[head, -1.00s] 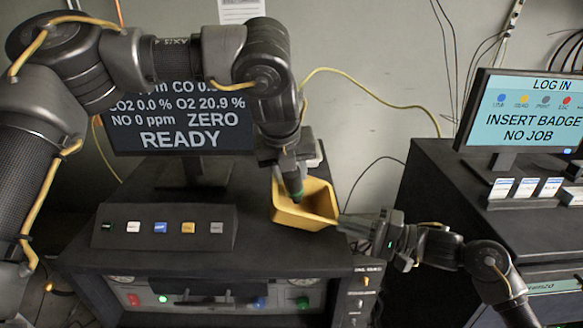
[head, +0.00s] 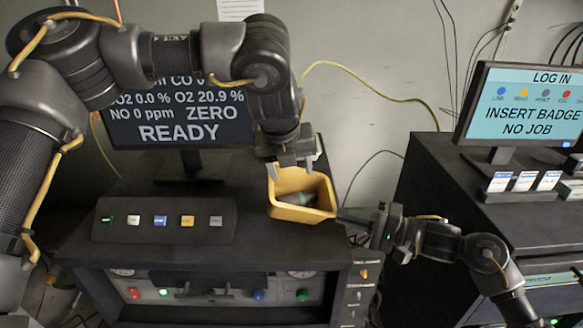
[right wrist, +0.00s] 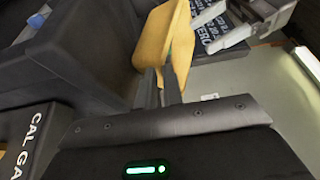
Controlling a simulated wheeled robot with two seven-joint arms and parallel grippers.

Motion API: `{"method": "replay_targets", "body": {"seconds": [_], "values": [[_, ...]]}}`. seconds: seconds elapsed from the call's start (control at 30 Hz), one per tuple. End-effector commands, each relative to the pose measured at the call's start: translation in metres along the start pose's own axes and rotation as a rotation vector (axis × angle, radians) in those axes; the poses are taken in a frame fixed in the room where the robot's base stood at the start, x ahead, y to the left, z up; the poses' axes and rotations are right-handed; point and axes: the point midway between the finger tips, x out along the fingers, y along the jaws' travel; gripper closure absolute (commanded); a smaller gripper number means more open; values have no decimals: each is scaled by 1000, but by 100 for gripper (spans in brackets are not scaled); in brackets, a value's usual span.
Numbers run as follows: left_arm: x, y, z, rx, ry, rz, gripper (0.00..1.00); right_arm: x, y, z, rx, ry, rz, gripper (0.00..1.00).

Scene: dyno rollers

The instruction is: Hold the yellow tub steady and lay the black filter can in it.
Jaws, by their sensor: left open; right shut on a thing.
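The yellow tub (head: 303,214) stands upright on the dark cabinet top, near its right edge. The black filter can (head: 300,198) lies inside the tub, with a green part showing at its left end; the tub's walls hide some of it. My left gripper (head: 291,172) is open and empty just above the tub's back rim, apart from the can. My right gripper (head: 345,216) is shut on the tub's right wall.
A button panel (head: 163,221) sits left of the tub on the cabinet top (head: 215,245). A monitor reading READY (head: 180,120) stands behind it. A second dark cabinet with a log-in screen (head: 525,105) and small boxes (head: 525,181) is at the right.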

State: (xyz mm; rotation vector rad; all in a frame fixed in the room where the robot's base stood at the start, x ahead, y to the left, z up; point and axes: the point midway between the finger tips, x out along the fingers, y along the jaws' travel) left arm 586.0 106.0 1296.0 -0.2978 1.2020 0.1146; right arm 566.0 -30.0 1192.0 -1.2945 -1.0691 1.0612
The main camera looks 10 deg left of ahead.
Motion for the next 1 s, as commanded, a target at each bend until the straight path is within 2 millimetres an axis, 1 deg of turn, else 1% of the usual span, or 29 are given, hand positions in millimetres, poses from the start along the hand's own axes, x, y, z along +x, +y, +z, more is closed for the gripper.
{"method": "replay_targets", "body": {"seconds": [0.03, 0.17, 0.27, 0.5, 0.6, 0.7, 0.83, 1.0], "values": [[-1, 3, 2, -4, -5, 6, 37, -2, 7, 0, 8, 3, 14, 100], [-12, 2, 2, -4, -7, 5, 37, -2, 7, 0, 8, 3, 14, 100], [-30, 2, 2, -3, -7, 2, 37, -2, 6, 0, 8, 3, 13, 100], [-81, 0, 0, -2, -6, 0, 37, -1, 4, 0, 6, 2, 9, 100], [-99, 0, 0, -1, -5, -1, 37, -1, 4, 0, 5, 1, 8, 100], [-111, 0, -1, 0, -5, 0, 37, -1, 4, 0, 4, 1, 7, 100], [-119, -1, -1, 1, -3, 0, 37, -1, 3, 0, 4, 1, 6, 100], [-122, -1, -2, 1, -1, 0, 37, -1, 3, 0, 3, 0, 6, 100]]}}
